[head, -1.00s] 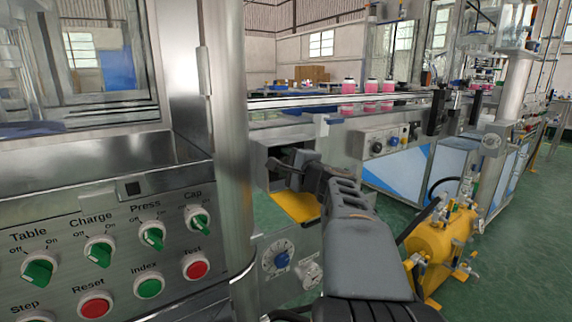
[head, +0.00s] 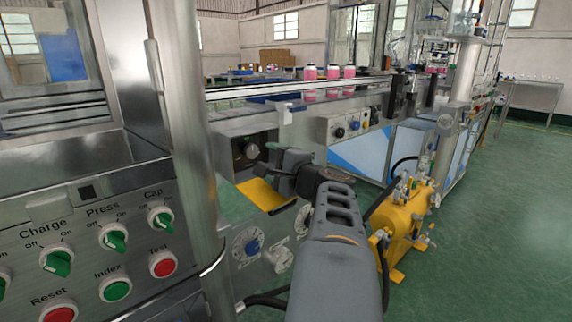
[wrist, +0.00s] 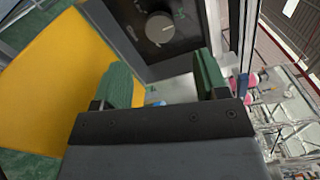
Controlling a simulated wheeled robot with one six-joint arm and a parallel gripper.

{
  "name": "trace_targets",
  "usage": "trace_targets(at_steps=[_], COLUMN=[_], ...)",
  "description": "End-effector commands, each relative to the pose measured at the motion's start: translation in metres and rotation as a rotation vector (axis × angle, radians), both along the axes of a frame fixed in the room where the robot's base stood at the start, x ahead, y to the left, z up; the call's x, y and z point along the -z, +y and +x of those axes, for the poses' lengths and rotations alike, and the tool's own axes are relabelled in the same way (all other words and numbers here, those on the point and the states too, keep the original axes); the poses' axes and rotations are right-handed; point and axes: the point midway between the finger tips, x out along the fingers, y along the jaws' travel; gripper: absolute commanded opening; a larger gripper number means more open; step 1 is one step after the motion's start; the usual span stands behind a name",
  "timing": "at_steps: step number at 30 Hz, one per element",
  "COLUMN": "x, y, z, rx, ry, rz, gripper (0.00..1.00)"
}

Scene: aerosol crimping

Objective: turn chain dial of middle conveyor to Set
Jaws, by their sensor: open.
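A round dial with a grey knob (wrist: 160,28) sits on a dark panel in the wrist view, beyond my fingertips and a little above the gap between them. I take it to be the chain dial; its lettering is too small to read. In the head view this dial (head: 250,150) shows in a recess above a yellow plate (head: 262,194). My gripper (head: 268,171) is just right of and below the dial, apart from it. In the wrist view my gripper (wrist: 163,80) is open, with green finger pads and nothing between them.
A blue dial (head: 251,246) sits on the steel face below the yellow plate. A steel post (head: 192,150) stands left of the recess, beside a button panel (head: 130,235). A yellow tank (head: 405,222) stands on the floor to the right. Green floor beyond is free.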

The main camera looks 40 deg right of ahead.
Motion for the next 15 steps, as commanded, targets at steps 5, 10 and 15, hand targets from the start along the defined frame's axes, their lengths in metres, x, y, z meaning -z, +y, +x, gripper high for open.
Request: trace_targets(at_steps=[5,10,15], x=[-0.002,-0.001,0.0], y=[0.001,0.002,0.003], z=[-0.03,-0.046,-0.052], rx=[0.005,0.002,0.0], ry=[-0.001,0.0,-0.001], rz=[-0.001,-0.001,0.0], gripper=[0.67,0.67,0.67])
